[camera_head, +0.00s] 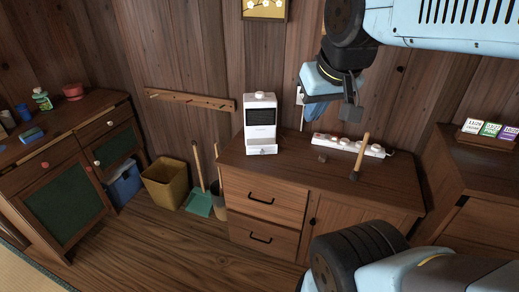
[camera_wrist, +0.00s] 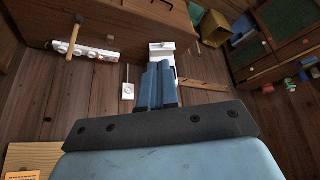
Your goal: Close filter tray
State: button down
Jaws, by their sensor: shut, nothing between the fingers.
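A small white appliance (camera_head: 261,118) with a dark front grille stands upright on the wooden cabinet, against the wall. The filter tray (camera_head: 262,150) appears as a white piece low on its front; how far it sticks out is hard to tell. In the wrist view the white appliance (camera_wrist: 162,47) is partly hidden behind my fingertips. My gripper (camera_head: 312,112) is in the air to the right of the appliance, apart from it in the head view. In the wrist view its two blue fingers (camera_wrist: 158,67) are together, with nothing between them.
A wall switch (camera_wrist: 128,91) is beside my fingers. A yellow bin (camera_head: 165,183) stands on the floor at left.

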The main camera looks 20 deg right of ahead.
jog(key=w+d+f+n+h, duration=0.1)
jog(key=w+d+f+n, duration=0.25)
jog(key=w+f, duration=0.5)
jog(key=w+d+f+n+h, duration=0.1)
jog(key=w+d+f+n, duration=0.3)
jog(key=w, duration=0.7)
jog(key=w+a+f+n+y, duration=0.2)
jog(key=w+f, duration=0.2)
jog(key=f, duration=0.5)
jog(key=w+a+f+n+y, duration=0.2)
jog(key=w+f, duration=0.3)
jog(key=f, duration=0.4)
jog(key=w+a+f+n+t+y, duration=0.1)
jog(key=w+a+f+n, duration=0.1)
jog(key=f, duration=0.7)
jog(key=shift+w+f+n+y, duration=0.15)
jog(key=shift+w+n+y, duration=0.4)
jog(key=shift+w, duration=0.85)
jog(key=w, duration=0.3)
jog(key=shift+d+h, duration=0.25)
jog(key=shift+w+d+r, duration=0.1)
jog(key=shift+w+r, duration=0.1)
jog(key=shift+w, duration=0.3)
